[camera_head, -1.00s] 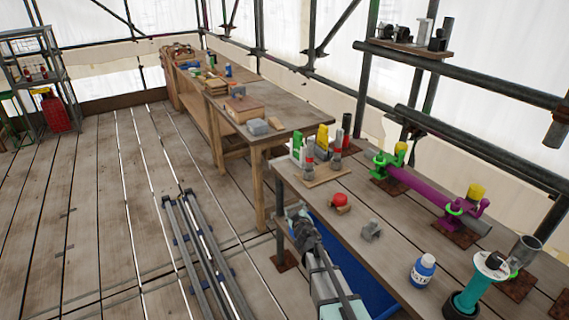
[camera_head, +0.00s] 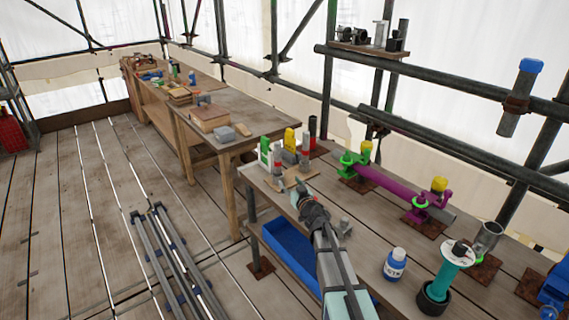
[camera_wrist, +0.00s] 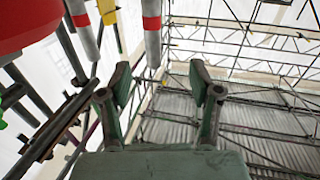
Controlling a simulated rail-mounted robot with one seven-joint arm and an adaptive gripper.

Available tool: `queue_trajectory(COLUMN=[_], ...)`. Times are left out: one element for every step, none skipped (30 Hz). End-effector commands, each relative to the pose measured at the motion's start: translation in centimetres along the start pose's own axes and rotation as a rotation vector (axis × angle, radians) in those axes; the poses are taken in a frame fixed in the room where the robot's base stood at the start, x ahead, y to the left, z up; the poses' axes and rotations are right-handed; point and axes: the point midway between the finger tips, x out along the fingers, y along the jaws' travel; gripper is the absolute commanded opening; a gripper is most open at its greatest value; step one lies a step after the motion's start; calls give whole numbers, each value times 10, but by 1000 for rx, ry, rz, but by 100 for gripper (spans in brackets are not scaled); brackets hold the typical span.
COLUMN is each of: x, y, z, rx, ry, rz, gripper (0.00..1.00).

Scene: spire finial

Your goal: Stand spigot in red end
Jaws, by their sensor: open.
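Two grey pegs with red bands, which may include the spigot, stand on a small wooden board (camera_head: 290,183) in the head view. One is the left peg (camera_head: 278,168), the other the right peg (camera_head: 304,160). In the wrist view both banded pegs (camera_wrist: 152,35) (camera_wrist: 82,22) show at the top, beyond my fingers. My gripper (camera_head: 300,196) is open and empty at the near side of the board; its fingers (camera_wrist: 160,92) are spread. A large red rounded thing (camera_wrist: 35,22) is close at the wrist view's upper left. I cannot tell which part is the red end.
A grey clamp piece (camera_head: 343,227) lies right of my gripper. A green-white bottle (camera_head: 265,152), a yellow bottle (camera_head: 290,140) and a red-black cylinder (camera_head: 312,130) stand behind.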

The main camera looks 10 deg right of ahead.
Motion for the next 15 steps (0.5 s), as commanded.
queue_trajectory(x=[-2, -1, 1, 4, 7, 12, 16, 21, 28, 34, 40, 48, 54, 60, 68], y=[6, 7, 9, 9, 9, 9, 9, 9, 9, 9, 10, 10, 10, 10, 10], z=[2, 3, 3, 3, 3, 3, 3, 3, 3, 2, 2, 2, 2, 2, 2], rx=[17, 23, 28, 30, 30, 29, 29, 29, 29, 29, 29, 28, 28, 27, 27], ry=[-1, -2, -2, -2, -1, -1, -1, -1, -1, -1, -2, -2, -2, -2, -2], rz=[9, 12, 13, 14, 14, 13, 13, 13, 13, 13, 13, 13, 13, 13, 13], gripper=[63, 63, 63, 63, 63, 63, 63, 63, 63, 63, 63, 63, 63, 63, 63])
